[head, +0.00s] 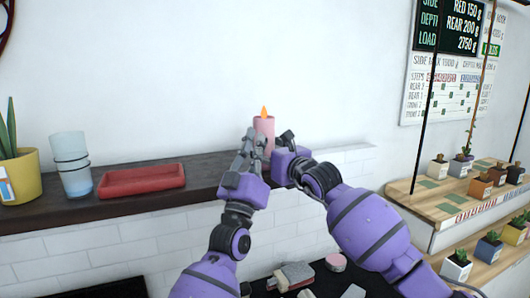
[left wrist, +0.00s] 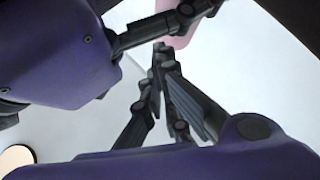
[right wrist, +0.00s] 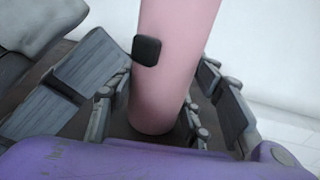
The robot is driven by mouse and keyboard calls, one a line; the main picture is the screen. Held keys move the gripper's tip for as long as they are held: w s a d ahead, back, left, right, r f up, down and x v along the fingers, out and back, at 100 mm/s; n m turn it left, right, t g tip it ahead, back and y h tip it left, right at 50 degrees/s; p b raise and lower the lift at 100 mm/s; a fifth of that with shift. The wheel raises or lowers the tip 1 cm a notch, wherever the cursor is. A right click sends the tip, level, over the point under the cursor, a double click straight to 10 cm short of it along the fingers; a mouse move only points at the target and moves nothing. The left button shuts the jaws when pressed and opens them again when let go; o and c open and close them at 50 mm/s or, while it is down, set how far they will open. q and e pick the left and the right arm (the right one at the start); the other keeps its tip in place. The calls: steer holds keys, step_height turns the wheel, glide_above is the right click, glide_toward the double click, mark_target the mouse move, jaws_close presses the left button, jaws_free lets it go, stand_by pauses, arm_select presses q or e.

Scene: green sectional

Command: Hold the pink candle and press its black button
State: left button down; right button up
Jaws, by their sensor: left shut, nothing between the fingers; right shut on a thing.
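The pink candle (head: 265,127) stands upright with an orange flame shape on top, above the dark shelf in the head view. My right gripper (head: 277,146) is shut on it from the right. In the right wrist view, the candle (right wrist: 172,85) lies between the fingers and its black button (right wrist: 146,50) faces the camera, uncovered. My left gripper (head: 251,140) is shut and empty, just left of the candle. In the left wrist view, its closed fingertips (left wrist: 160,52) are close to the candle's pink edge (left wrist: 181,40); I cannot tell whether they touch it.
The dark shelf (head: 118,207) holds a red tray (head: 142,180), stacked cups (head: 72,165) and a yellow plant pot (head: 20,178) at left. Small potted plants stand on the wooden shelves (head: 430,196) at right. Several small items lie below my arms.

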arm_select(q)
steer(key=shift+s, duration=0.1)
arm_select(e)
steer(key=o, duration=1.3)
arm_select(q)
steer(key=s, duration=0.5)
steer(key=shift+s, duration=0.35)
arm_select(e)
steer(key=shift+s, duration=0.1)
